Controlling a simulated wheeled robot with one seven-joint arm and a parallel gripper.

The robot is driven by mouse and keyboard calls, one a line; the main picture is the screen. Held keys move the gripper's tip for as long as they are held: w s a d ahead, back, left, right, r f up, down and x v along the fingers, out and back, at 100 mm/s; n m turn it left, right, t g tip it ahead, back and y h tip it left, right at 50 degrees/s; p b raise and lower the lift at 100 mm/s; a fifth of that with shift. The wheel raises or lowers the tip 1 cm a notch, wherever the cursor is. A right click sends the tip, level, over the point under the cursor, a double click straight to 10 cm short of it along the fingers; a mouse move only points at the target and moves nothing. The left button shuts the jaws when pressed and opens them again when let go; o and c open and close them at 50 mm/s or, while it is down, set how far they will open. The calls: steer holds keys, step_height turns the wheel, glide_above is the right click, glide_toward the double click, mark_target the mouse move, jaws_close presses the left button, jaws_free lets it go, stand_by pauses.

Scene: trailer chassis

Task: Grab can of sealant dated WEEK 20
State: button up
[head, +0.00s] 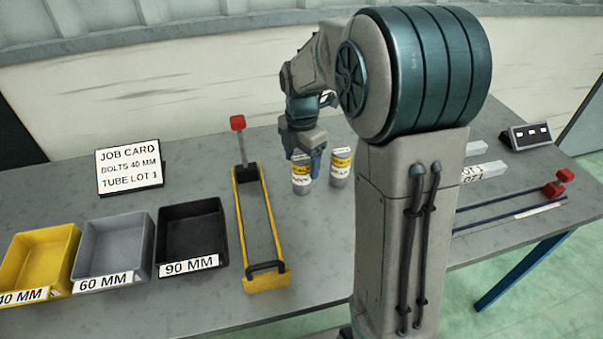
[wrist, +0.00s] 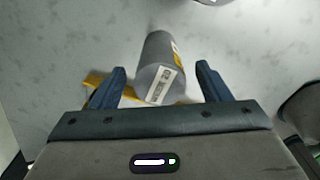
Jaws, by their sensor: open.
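Two cans with yellow and white labels stand upright on the table in the head view, a left can (head: 301,182) and a right can (head: 341,168). My gripper (head: 307,160) is just above and beside the left can, partly covering its top. The dates on the cans are too small to read in the head view.
A yellow frame with a red knob (head: 262,281) stands left of the cans. Yellow, grey and black bins (head: 190,265) and a job card (head: 129,165) are farther left. Rails with red blocks (head: 510,210) lie at right. My arm hides part of the table.

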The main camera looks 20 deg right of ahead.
step_height(320, 180, down, 2)
steer(key=shift+f, duration=0.2)
steer(key=c, duration=1.2)
steer(key=shift+r, duration=0.1)
